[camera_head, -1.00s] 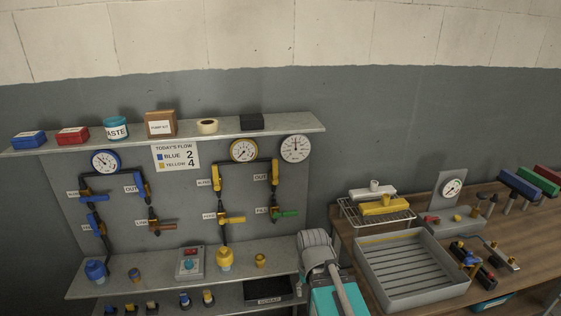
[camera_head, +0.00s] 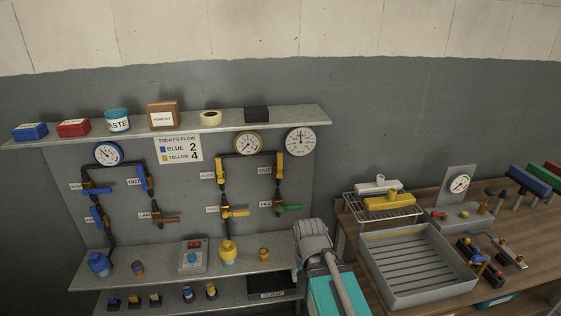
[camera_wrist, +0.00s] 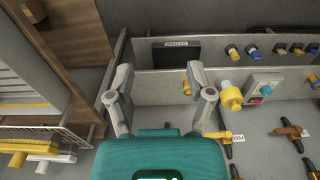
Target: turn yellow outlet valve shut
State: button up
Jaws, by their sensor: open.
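The yellow outlet valve (camera_head: 279,166) is on the pipe at the right of the yellow-marked loop, beside an OUT label. Its yellow handle stands upright, in line with the pipe. I cannot make it out in the wrist view. My gripper (camera_wrist: 158,76) is open and empty in the wrist view, its two fingers well apart over the lower shelf, touching nothing I can see. In the head view only my grey and teal arm shows, below and to the right of the valve; the fingertips are not visible there.
Beside the outlet valve are another upright yellow valve (camera_head: 221,170), a horizontal yellow handle (camera_head: 236,212) and a green handle (camera_head: 289,208). The lower shelf holds a yellow fitting (camera_head: 228,252) and a grey control box (camera_head: 193,257). A grey tray (camera_head: 415,296) stands on the bench at right.

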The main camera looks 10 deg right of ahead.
jog(key=w+f+t+b, duration=0.2)
jog(key=w+t+b, duration=0.15)
jog(key=w, duration=0.55)
jog(key=t+b, duration=1.3)
jog(key=t, duration=0.6)
send_near(280, 161)
jog(key=s, duration=0.3)
jog(key=shift+w+f+g, duration=0.15)
jog(key=shift+f+g, duration=0.1)
jog(key=shift+f, duration=0.1)
jog(key=shift+w, duration=0.1)
jog(key=p+x, duration=0.5)
jog(key=x, duration=0.8)
jog(key=shift+w+r+p, duration=0.1)
jog(key=shift+w+p, duration=0.25)
grip_shut()
